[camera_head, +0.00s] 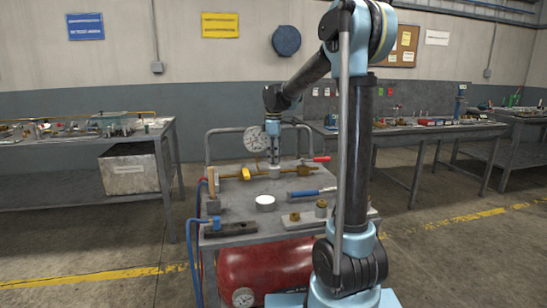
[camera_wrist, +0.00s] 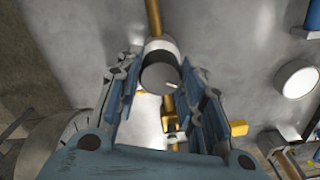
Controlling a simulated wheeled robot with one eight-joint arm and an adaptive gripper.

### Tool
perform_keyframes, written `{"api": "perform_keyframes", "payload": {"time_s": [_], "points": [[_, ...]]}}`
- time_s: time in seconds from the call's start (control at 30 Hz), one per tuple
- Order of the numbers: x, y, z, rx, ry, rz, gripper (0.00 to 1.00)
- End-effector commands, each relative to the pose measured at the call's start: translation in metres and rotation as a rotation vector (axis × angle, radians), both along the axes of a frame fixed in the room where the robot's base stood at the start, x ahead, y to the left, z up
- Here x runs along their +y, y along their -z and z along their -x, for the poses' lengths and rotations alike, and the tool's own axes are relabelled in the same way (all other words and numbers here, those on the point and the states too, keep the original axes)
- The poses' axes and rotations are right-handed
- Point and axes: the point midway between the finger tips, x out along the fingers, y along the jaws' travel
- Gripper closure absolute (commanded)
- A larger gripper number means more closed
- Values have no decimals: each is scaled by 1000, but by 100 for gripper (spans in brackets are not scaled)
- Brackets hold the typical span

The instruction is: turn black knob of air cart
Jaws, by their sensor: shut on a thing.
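The air cart (camera_head: 236,209) stands in front of me, with a grey top and a red tank (camera_head: 270,268) below. My gripper (camera_head: 274,160) points down at the brass pipe fitting (camera_head: 238,174) on the cart top. In the head view my gripper hides the knob.
A dial gauge (camera_head: 257,140) stands close behind my gripper. A red-handled lever (camera_head: 321,159), a blue-handled tool (camera_head: 305,193) and a white round cap (camera_head: 265,202) are on the cart top. Workbenches stand left (camera_head: 85,137) and right (camera_head: 420,130).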

Motion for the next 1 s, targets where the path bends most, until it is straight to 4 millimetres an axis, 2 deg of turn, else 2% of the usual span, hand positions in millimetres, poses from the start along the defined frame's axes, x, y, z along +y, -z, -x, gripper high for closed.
{"api": "perform_keyframes", "payload": {"time_s": [0.17,0.53,0.97,1.0], "points": [[0,0,-2,-3,72,1,88],[0,-1,-3,-4,363,1,88],[0,-1,-3,-5,410,1,88],[0,-1,-3,-5,409,1,60]]}}
